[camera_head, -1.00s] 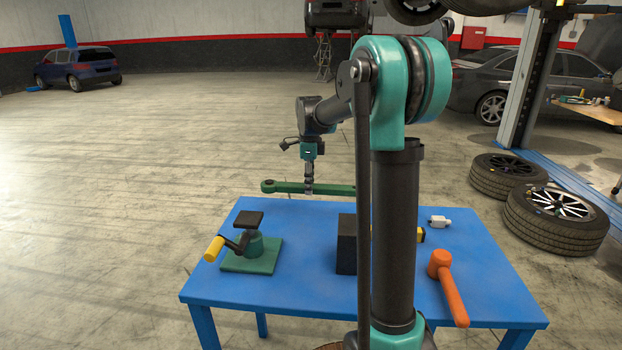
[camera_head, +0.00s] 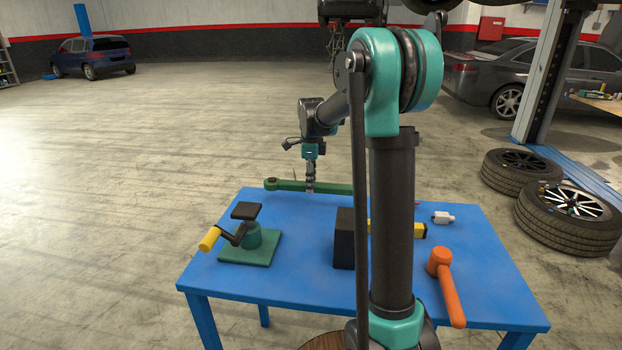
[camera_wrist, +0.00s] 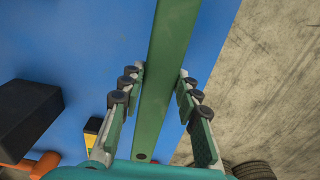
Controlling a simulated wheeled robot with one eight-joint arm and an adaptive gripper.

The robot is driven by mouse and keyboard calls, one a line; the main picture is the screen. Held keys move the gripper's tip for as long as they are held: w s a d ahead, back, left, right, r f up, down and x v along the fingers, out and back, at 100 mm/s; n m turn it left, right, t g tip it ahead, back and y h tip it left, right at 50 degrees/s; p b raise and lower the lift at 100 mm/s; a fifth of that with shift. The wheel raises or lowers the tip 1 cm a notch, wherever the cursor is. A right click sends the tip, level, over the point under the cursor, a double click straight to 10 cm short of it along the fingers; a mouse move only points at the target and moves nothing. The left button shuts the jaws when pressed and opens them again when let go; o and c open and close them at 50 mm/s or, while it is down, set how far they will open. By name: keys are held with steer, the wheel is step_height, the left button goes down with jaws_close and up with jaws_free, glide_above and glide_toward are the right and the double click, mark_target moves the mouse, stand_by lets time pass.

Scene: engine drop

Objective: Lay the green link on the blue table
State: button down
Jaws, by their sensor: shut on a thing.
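The green link (camera_head: 288,185) is a long flat bar with a round eye at its left end, held level at the far edge of the blue table (camera_head: 300,285). My gripper (camera_head: 310,188) is shut on the link near its middle. In the wrist view the link (camera_wrist: 164,80) runs between the fingers of my gripper (camera_wrist: 160,95), with the blue table top (camera_wrist: 90,35) below it. My arm hides the link's right end in the head view. I cannot tell whether the link touches the table.
On the table stand a green stand with a yellow handle (camera_head: 250,248), a black block (camera_head: 344,240), a yellow item (camera_head: 420,231), a white part (camera_head: 443,218) and an orange mallet (camera_head: 446,285). The far left of the table top is clear. Tyres (camera_head: 567,215) lie on the floor at right.

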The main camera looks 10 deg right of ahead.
mark_target(311, 206)
steer(key=shift+f, duration=2.75)
steer(key=shift+f, duration=0.55)
steer(key=c, duration=1)
jaws_free()
step_height(311, 206, up, 12)
